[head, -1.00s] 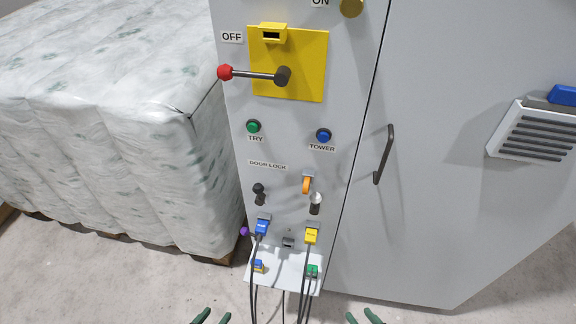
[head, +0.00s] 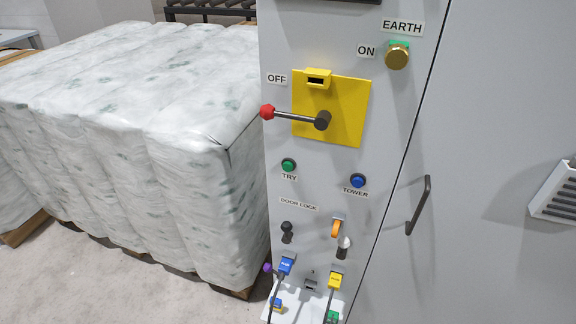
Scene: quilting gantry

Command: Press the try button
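The try button (head: 288,165) is a round green button in a dark ring on the grey cabinet front, with the label TRY (head: 289,176) just below it. It sits below the yellow plate and left of the blue TOWER button (head: 358,181). Nothing covers it. Neither of my grippers shows in the head view now.
A lever with a red knob (head: 267,112) juts left from the yellow plate (head: 350,98), at OFF. Below the buttons are a black knob (head: 287,229), an orange part (head: 337,228) and plugged cables. A door handle (head: 418,205) is at right. A wrapped stack (head: 130,130) stands left.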

